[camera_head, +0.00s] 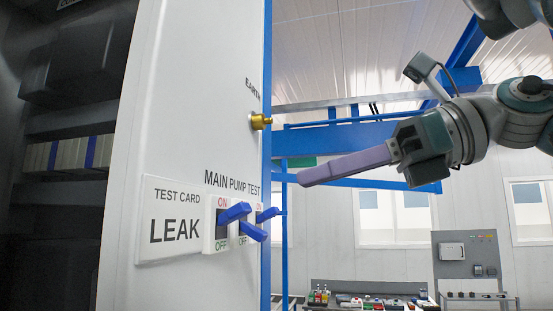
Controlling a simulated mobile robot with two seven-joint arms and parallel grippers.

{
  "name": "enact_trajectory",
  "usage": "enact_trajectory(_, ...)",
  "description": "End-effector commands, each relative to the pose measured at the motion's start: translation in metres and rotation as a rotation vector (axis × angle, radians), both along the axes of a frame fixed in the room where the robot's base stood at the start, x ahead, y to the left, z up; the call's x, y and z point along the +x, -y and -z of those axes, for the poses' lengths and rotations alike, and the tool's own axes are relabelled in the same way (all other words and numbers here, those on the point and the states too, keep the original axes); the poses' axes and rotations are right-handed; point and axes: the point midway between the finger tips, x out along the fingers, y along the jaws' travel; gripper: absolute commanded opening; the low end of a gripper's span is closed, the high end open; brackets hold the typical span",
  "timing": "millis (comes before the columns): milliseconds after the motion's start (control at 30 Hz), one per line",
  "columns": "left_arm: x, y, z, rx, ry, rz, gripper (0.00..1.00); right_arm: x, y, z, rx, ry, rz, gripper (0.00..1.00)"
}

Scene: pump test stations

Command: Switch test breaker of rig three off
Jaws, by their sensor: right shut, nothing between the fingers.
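A white cabinet panel (205,90) on the left carries a row of breakers under the label "MAIN PUMP TEST". Blue levers stick out of the row. The nearest lever (235,212) sits higher than the middle lever (253,232); another lever (267,214) shows beyond them at the panel's edge. ON is printed above and OFF below. No rig number is readable. A test card (170,220) reading "LEAK" is left of the breakers. My right gripper (302,179), with long purple fingers, is shut and empty, up and right of the levers, apart from them. My left gripper is out of view.
A brass earth knob (260,121) sticks out above the breakers. Blue frame beams (350,137) stand behind my right arm. A bench with tools (370,300) and a grey board (468,258) are far back. Free air lies between gripper and panel.

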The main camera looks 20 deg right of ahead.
Motion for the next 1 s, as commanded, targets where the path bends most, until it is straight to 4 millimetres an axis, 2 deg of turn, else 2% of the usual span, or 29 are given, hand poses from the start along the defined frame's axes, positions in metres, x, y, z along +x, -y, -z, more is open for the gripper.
enact_trajectory(100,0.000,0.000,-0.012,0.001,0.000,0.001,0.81,0.008,-0.014,0.001,0.003,-0.001,-0.003,0.00)
enact_trajectory(333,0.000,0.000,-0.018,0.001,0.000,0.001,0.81,0.018,-0.028,0.007,0.002,0.000,-0.002,0.00)
enact_trajectory(1000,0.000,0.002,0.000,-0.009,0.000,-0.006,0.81,0.020,-0.030,0.026,0.001,0.000,-0.001,0.00)
